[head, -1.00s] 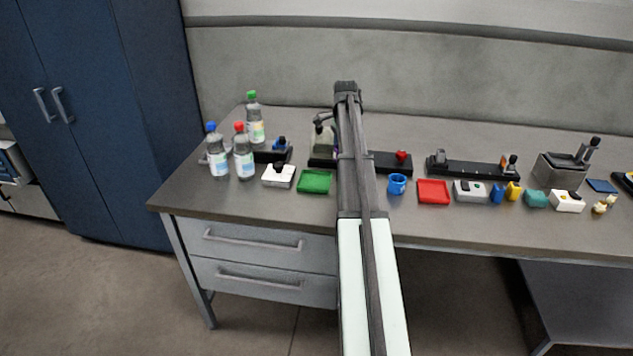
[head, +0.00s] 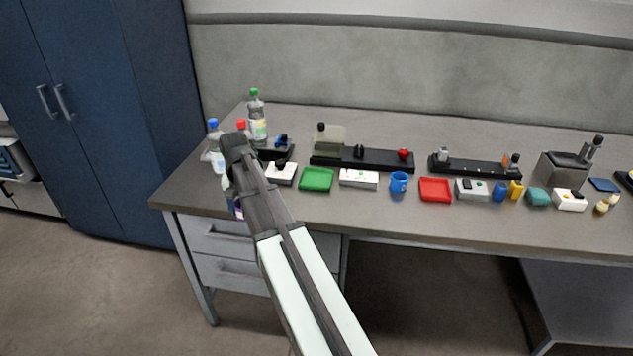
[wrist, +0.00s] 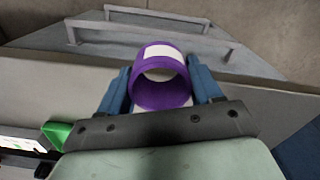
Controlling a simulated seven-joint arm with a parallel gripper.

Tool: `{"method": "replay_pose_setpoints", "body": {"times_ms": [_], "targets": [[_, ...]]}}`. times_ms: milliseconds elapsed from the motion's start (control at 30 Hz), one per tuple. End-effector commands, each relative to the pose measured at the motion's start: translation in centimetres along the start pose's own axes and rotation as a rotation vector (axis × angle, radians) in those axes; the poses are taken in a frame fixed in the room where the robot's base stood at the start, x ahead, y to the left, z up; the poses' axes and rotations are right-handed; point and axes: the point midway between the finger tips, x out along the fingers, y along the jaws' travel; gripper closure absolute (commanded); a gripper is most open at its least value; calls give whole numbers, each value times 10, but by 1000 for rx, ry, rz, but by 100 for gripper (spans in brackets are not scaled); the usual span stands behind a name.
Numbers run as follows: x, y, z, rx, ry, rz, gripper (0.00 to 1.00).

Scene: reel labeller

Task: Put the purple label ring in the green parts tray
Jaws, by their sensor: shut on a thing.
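The purple label ring (wrist: 160,85) with a white label patch is held between the two blue fingers of my gripper (wrist: 162,88) in the wrist view. In the head view my gripper (head: 236,204) is at the left front edge of the desk, in front of the drawers, mostly hidden by my arm. A bit of purple shows there. The green parts tray (head: 316,180) lies on the desk to the right of my gripper and looks empty. A green corner (wrist: 58,133) also shows at the lower left of the wrist view.
Bottles, one with a green cap (head: 257,118), stand behind my arm. A white box (head: 283,173) is just left of the tray, and a white device (head: 359,178) just right. A blue mug (head: 398,182) and red tray (head: 435,190) stand farther right. Black stations line the back.

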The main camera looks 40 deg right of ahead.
Motion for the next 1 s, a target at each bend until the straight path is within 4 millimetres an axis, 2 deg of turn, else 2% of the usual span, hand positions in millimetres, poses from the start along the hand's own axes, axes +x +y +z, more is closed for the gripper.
{"method": "replay_pose_setpoints", "body": {"times_ms": [33,200,700,1000], "targets": [[4,-12,15,-60,0,0,64],[10,-37,40,-209,2,0,64],[21,-76,88,-469,4,0,64],[19,-45,70,-408,5,0,64]]}}
